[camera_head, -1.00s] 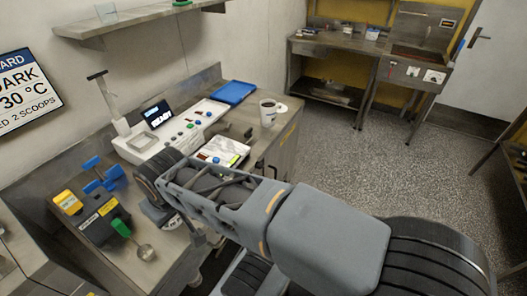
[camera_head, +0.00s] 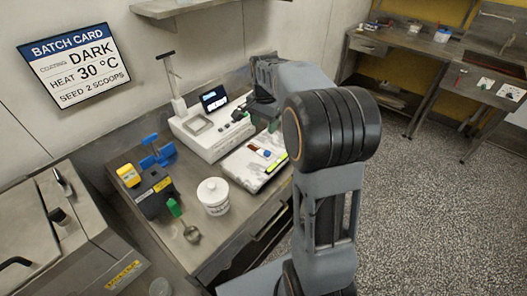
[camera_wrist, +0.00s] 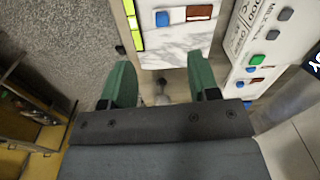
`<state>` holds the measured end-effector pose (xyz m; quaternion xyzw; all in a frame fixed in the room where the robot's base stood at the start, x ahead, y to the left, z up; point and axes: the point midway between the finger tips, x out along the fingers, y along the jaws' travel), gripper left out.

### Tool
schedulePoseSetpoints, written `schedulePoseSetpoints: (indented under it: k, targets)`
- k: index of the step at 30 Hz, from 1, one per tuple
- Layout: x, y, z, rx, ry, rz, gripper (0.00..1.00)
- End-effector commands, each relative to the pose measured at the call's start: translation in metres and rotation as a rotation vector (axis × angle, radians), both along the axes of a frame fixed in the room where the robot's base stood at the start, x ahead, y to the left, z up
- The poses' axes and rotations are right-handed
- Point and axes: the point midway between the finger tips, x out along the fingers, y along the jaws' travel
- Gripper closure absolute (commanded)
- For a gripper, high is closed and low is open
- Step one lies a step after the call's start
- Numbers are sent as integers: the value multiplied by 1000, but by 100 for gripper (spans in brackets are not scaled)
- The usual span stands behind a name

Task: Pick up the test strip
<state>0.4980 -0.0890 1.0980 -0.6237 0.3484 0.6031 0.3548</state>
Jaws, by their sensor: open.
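The marble slab (camera_head: 243,171) lies on the bench in front of the white machine; its edge also shows in the wrist view (camera_wrist: 172,55). On it is a small flat piece with a blue end and a brown end (camera_head: 262,153), also in the wrist view (camera_wrist: 162,18). I take this for the test strip, but cannot be sure. A yellow-green segmented band (camera_head: 277,162) lies along the slab's edge. My gripper (camera_wrist: 162,85) has two green fingers, open and apart, with no test strip between them. The piece is beyond the fingertips. The head view does not show the fingers clearly.
The white machine (camera_head: 208,138) with a dark display stands behind the slab. Open floor (camera_head: 420,220) is to the right.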

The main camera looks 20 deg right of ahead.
Motion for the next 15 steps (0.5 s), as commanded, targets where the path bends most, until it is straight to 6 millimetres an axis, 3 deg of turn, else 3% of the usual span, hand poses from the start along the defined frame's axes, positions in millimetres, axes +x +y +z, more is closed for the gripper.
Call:
schedulePoseSetpoints:
  k: [5, 15]
  targets:
    - [15, -12, -19, 9, 31, -91, 45]
    - [16, -12, -77, 9, 34, -103, 45]
